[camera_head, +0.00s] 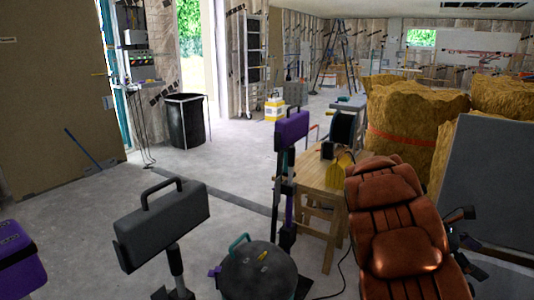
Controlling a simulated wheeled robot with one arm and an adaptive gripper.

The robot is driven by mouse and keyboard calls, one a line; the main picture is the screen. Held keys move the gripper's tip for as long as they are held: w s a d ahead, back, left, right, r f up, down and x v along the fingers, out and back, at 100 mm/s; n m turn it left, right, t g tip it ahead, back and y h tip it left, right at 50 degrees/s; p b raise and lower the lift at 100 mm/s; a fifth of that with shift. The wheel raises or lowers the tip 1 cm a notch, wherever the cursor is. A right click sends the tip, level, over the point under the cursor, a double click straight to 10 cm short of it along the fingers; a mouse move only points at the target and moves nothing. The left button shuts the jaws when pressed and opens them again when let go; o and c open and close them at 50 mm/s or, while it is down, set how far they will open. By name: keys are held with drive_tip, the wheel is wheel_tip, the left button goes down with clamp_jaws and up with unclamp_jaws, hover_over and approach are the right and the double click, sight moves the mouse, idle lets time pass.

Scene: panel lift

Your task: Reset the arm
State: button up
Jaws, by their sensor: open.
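I cannot make out my arm or my gripper in the head view. A large plain grey panel (490,180) stands tilted at the right edge, and its right side is cut off by the frame. Dark, jointed parts (460,214) show in front of its lower left. I cannot tell what they belong to.
A brown padded seat-like object (405,245) fills the lower right, beside a wooden stand (325,176). A dark case on a post (163,222), a round dark machine (257,272) and a purple-topped post (291,130) stand in front. Straw bales (415,112) are behind.

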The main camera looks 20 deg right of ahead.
drive_tip(key=s+a+f+m+t+y, duration=0.2)
drive_tip(key=s+a+m+y, duration=0.15)
drive_tip(key=a, duration=1.15)
drive_tip(key=s+a+f+m+t+y, duration=0.1)
drive_tip(key=s+a+m+t+y, duration=0.2)
drive_tip(key=a, duration=1.1)
drive_tip(key=s+a+f+m+t+y, duration=0.1)
drive_tip(key=s+a+f+m+y, duration=0.3)
drive_tip(key=a, duration=1.1)
wheel_tip(320, 180, up, 25)
drive_tip(key=s+n+p, duration=0.2)
drive_tip(key=p, duration=2)
drive_tip(key=shift+s+a+t+h, duration=0.25)
drive_tip(key=shift+a+t+h, duration=0.1)
drive_tip(key=shift+t+h, duration=0.1)
drive_tip(key=shift+c, duration=0.3)
